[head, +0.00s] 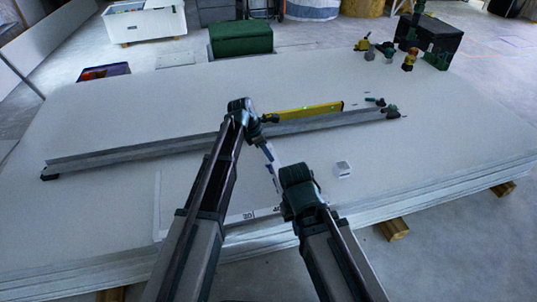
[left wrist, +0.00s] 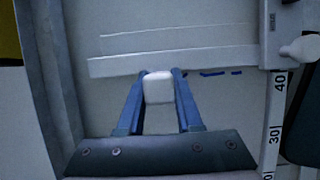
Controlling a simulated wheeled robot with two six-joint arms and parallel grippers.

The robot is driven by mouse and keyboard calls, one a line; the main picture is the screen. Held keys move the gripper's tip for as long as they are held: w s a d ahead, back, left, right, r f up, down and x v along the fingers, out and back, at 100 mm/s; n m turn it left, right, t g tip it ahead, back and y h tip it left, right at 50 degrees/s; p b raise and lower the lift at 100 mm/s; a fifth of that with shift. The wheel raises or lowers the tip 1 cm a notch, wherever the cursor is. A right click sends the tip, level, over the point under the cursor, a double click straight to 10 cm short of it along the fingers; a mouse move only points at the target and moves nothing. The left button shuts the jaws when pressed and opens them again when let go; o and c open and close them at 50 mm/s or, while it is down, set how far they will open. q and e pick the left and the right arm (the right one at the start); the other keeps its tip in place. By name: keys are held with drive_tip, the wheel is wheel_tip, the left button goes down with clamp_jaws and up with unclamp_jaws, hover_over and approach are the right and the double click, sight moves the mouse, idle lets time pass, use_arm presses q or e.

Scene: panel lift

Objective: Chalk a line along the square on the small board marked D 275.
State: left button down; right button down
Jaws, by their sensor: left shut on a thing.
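A white block, likely the chalk (left wrist: 158,90), is clamped between the blue fingers of my left gripper (left wrist: 158,74). Its tip meets the lower edge of a pale bar, seemingly the square's cross arm (left wrist: 120,63). Broken blue marks (left wrist: 208,73) run along that edge, right of the fingers. The numbered arm of the square (left wrist: 275,110) stands at the right; its figures also show in the head view (head: 250,215). The small board (head: 170,200) lies under it; I cannot read D 275. My right gripper (head: 297,185) is low beside the square, its fingers hidden.
A grey metal straightedge (head: 130,156) and a yellow level (head: 305,110) lie beyond the left gripper. Small tools and a black case (head: 428,36) stand at the back right. The right of the large panel is clear.

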use_arm(q)
drive_tip(key=shift+w+a, duration=0.1)
drive_tip(key=shift+w, duration=0.25)
drive_tip(key=shift+w+a, duration=0.2)
drive_tip(key=shift+w, duration=0.3)
drive_tip(key=shift+w+a, duration=0.15)
drive_tip(key=shift+w, duration=0.3)
drive_tip(key=shift+w+a, duration=0.15)
drive_tip(key=shift+w, duration=0.35)
drive_tip(key=shift+w+a, duration=0.15)
drive_tip(key=shift+w, duration=0.35)
drive_tip(key=shift+w+a, duration=0.3)
drive_tip(key=shift+w, duration=0.6)
drive_tip(key=shift+w, duration=0.15)
